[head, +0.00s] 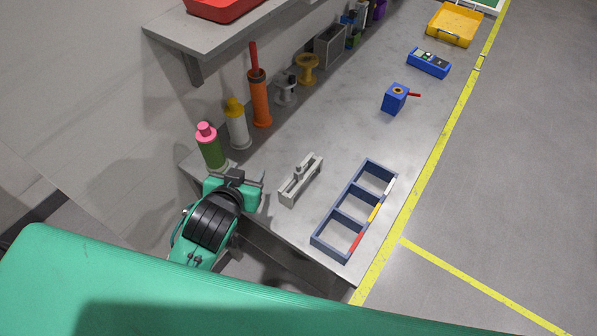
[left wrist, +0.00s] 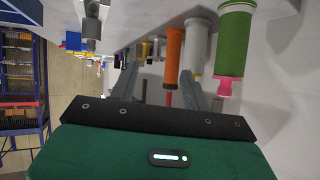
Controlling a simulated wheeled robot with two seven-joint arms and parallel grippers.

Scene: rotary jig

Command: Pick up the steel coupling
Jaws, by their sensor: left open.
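I cannot be sure which piece is the steel coupling. A small grey metal part (head: 298,171) sits in a long light-grey holder (head: 291,195) near the bench's front end. A grey knobbed piece, possibly the same part, hangs into the upper left of the left wrist view (left wrist: 88,28). Another grey metal piece (head: 285,90) stands in the back row. My left gripper (head: 250,182) is open and empty at the bench's near left corner, left of the holder and apart from it. Its spread fingers show in the left wrist view (left wrist: 160,90). My right gripper is not in view.
Green (head: 211,150), white (head: 237,128) and orange (head: 261,103) bottles line the wall side near my left gripper. A blue three-compartment tray (head: 338,197) lies right of the holder. The bench middle is clear.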

